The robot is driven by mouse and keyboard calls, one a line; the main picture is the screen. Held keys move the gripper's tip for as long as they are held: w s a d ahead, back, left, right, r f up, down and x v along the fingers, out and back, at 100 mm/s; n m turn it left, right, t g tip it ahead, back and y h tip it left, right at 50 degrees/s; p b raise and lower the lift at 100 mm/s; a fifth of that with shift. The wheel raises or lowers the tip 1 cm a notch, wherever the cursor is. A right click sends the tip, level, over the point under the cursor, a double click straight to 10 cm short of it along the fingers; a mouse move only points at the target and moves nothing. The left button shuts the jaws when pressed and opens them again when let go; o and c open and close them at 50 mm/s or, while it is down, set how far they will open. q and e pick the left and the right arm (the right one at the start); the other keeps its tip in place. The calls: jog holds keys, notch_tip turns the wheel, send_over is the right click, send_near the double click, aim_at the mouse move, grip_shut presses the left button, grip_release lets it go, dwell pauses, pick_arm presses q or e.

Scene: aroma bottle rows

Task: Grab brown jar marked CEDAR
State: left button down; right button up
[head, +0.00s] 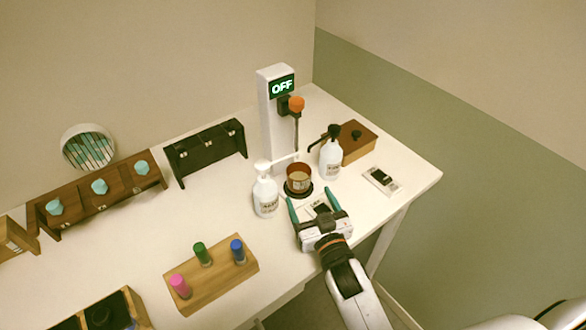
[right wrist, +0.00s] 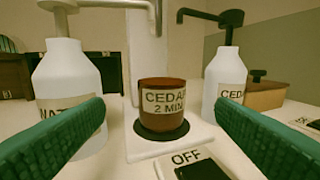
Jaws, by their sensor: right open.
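The brown jar (head: 299,180) stands upright on a black round pad (right wrist: 161,131) at the foot of the white stand. In the right wrist view the jar (right wrist: 162,92) carries a pale label reading "CEDA…" and "2 MIN". My right gripper (head: 310,197) is open and empty, just in front of the jar. In the right wrist view its green fingers point forward, and the jar shows centred in the gap beyond them. No contact with the jar is visible. My left gripper is not in view.
White pump bottles flank the jar: one (head: 265,192) on the left, one (head: 331,158) with a black pump, labelled "CEDA…", on the right. The white stand (head: 271,125) shows "OFF". A small switch (right wrist: 200,168) marked OFF lies before the jar. A wooden block (head: 213,275) holds coloured vials.

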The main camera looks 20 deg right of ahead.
aim_at(295, 167)
jog(key=w, duration=0.2)
jog(key=w+p, duration=0.1)
jog(key=w, duration=0.2)
jog(key=shift+w+a+r, duration=0.1)
jog(key=shift+w+r, duration=0.1)
jog(key=w, duration=0.1)
jog(key=w+p, duration=0.1)
jog(key=w, duration=0.3)
jog(key=shift+f, duration=0.3)
jog(key=shift+w+f+p, duration=0.1)
jog(key=shift+w+p, duration=0.2)
jog(key=shift+c, duration=0.2)
jog(key=shift+s, duration=0.1)
jog(key=c, duration=0.3)
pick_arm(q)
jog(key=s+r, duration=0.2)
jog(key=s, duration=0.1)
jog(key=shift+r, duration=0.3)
pick_arm(e)
jog(key=c, duration=0.9)
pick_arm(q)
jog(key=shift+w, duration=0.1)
